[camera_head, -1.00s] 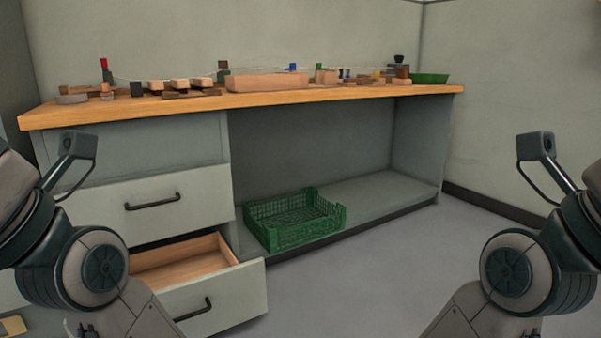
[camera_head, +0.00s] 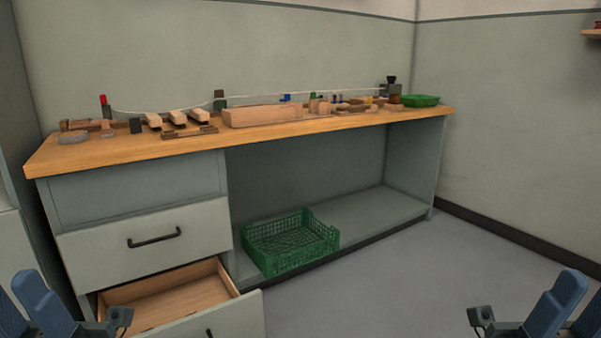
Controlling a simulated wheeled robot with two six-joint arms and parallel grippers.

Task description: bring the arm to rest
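My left gripper (camera_head: 22,308) shows at the bottom left corner, with blue finger parts partly cut off by the frame edge. My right gripper (camera_head: 572,310) shows likewise at the bottom right corner. Nothing can be seen held in either one, but the fingertips are not shown clearly enough to tell open from shut. Both are low in front of the workbench (camera_head: 120,157) and apart from it.
Wooden blocks (camera_head: 262,116), small tools and a green dish (camera_head: 420,100) lie along the bench top. The lower drawer (camera_head: 170,298) stands open at the left. A green crate (camera_head: 290,243) sits on the low shelf. The floor at right is clear.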

